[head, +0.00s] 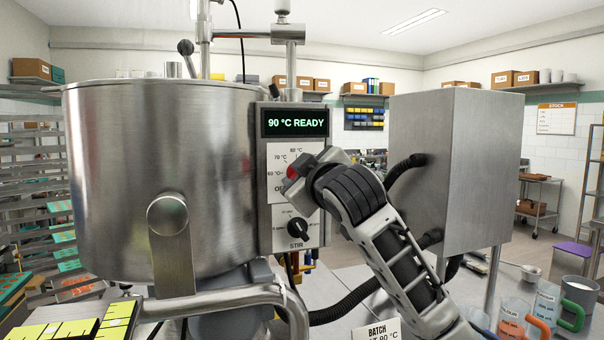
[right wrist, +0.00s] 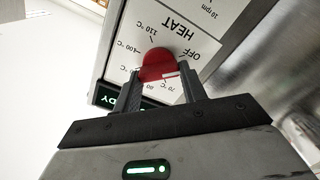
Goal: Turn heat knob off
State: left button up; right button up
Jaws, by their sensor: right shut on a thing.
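The red heat knob (right wrist: 156,62) sits on the white HEAT dial (right wrist: 205,25), which appears upside down in the right wrist view. My right gripper (right wrist: 160,78) is shut on the knob, one finger on each side. A white mark shows on the knob; I cannot tell exactly which setting it points to. In the head view, the knob (head: 292,172) shows red at the tip of my right gripper (head: 297,178), which hides much of the dial. The display (head: 295,123) above reads "90 °C READY". My left gripper is not in view.
The black STIR knob (head: 298,227) is just below the heat dial. The large steel kettle (head: 110,180) stands left of the panel, a steel cabinet (head: 455,150) right. Measuring jugs (head: 512,315) stand at the lower right. Black hoses (head: 345,300) run behind my arm.

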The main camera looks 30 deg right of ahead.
jog(key=shift+f+n, duration=0.1)
jog(key=shift+n, duration=0.3)
jog(key=o, duration=1)
pick_arm(q)
jog(key=b, duration=0.1)
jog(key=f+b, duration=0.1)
jog(key=b, duration=0.1)
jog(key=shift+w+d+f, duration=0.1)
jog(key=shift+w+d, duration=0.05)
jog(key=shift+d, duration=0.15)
pick_arm(e)
jog(key=v, duration=1.6)
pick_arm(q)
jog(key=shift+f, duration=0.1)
